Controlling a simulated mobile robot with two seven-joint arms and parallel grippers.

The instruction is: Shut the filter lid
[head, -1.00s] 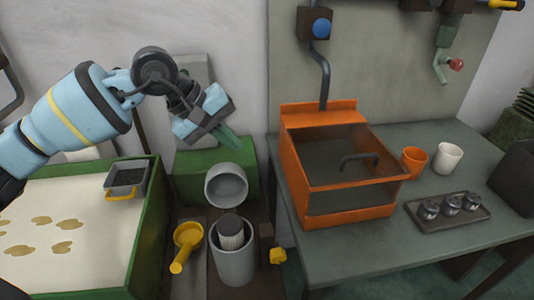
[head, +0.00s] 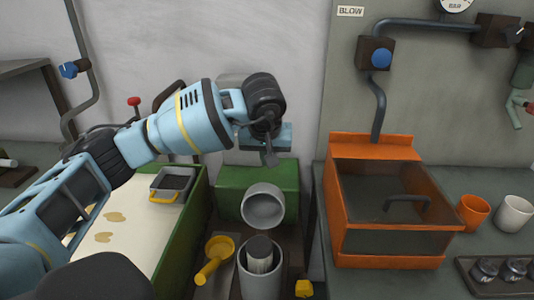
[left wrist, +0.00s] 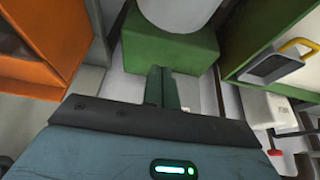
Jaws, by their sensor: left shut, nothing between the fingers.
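The filter lid (head: 263,205) is a round grey cap standing open, its hollow side facing me. Below it is the open grey filter canister (head: 261,284) with a pale ribbed filter with a dark top (head: 260,252) inside. My left gripper (head: 270,157) is above and behind the lid, apart from it, pointing down. In the left wrist view its fingers (left wrist: 162,88) are shut together and empty, over a green block (left wrist: 170,52). A pale round surface (left wrist: 178,12), probably the lid's back, shows at the top edge there. My right gripper is not in view.
A green block (head: 235,187) stands behind the lid. A yellow scoop (head: 217,252) lies left of the canister, and a yellow knob (head: 303,288) is at its right. An orange glass-topped box (head: 388,262) stands on the bench to the right. A green-sided tank (head: 188,225) is left.

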